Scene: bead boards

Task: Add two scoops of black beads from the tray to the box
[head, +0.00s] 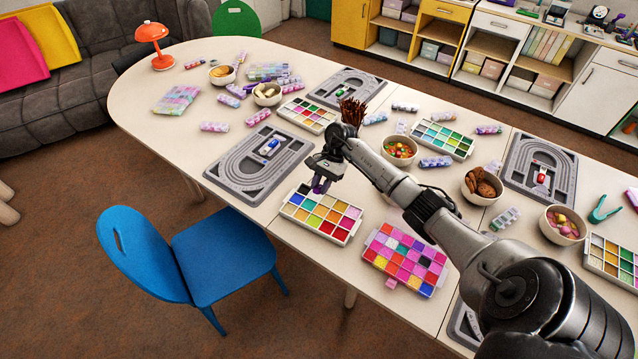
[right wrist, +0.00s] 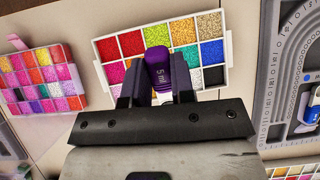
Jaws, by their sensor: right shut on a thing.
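My right gripper (head: 320,180) is shut on a purple scoop (right wrist: 158,68) marked "5 ml", held above the white bead tray (head: 286,213). In the right wrist view the tray (right wrist: 227,48) shows compartments of coloured beads, with black beads (right wrist: 213,76) in the corner compartment to the right of the scoop. The scoop and fingers hide part of the tray's near row. A pink compartment box (head: 390,283) of mixed beads lies right of the tray; it also shows in the right wrist view (right wrist: 15,43). My left gripper is not in view.
A grey bead board (head: 228,190) with a small blue item (head: 269,147) lies left of the tray. Bowls (head: 400,150), bead tubes and more trays crowd the table behind my arm. A blue chair (head: 225,255) stands at the near edge.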

